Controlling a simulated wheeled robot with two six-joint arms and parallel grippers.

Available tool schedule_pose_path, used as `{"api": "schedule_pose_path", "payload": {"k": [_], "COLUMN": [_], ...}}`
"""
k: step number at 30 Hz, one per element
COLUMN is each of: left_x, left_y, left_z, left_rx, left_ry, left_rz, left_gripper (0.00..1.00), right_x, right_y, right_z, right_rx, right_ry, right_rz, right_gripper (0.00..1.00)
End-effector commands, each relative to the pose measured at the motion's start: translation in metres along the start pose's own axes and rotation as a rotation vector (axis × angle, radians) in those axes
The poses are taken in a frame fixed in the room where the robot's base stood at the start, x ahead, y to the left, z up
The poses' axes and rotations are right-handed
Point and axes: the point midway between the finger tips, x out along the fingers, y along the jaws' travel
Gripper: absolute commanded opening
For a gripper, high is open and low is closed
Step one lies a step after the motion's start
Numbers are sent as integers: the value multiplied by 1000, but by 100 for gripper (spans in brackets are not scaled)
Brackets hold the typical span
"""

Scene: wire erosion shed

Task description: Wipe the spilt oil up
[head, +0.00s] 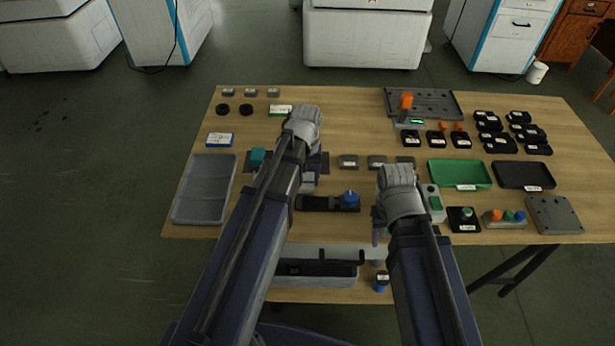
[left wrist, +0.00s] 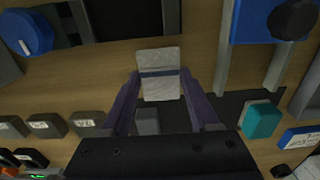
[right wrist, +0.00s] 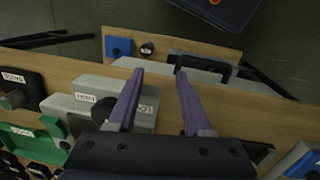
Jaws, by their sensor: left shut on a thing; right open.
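A folded whitish pad with a dark blue band (left wrist: 160,84) is between the fingers of my left gripper (left wrist: 160,74), which is shut on it. In the head view my left gripper (head: 308,178) is low over the middle of the table, its fingers partly hidden by its own arm. A dark flat patch (left wrist: 232,104) lies on the wood by the pad, beside a teal block (left wrist: 262,119); I cannot tell whether it is oil or a mat. My right gripper (right wrist: 160,73) is open and empty near the table's front edge.
A dark fixture with a blue knob (head: 349,199) stands in front of the left gripper. A grey tray (head: 204,190) is at the left; green (head: 459,174) and black (head: 523,175) trays are at the right.

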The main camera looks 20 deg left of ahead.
Motion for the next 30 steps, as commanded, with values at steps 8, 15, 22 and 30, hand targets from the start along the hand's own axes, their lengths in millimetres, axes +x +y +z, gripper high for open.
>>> {"api": "schedule_pose_path", "payload": {"k": [8, 15, 22, 30], "left_x": [-21, -44, -62, -60], "left_y": [1, 1, 1, 1], "left_z": [0, 0, 0, 0], "left_rx": [1, 1, 1, 1], "left_ry": [0, 0, 0, 0], "left_rz": [1, 1, 2, 2], "left_gripper": [17, 17, 17, 17], "right_x": [-21, -44, -61, -60], "right_y": [2, 4, 6, 6], "right_z": [1, 3, 4, 4], "right_rx": [0, 0, 0, 0], "right_ry": [0, 0, 0, 0], "right_rz": [0, 0, 0, 0], "right_gripper": [50, 50, 50, 50]}}
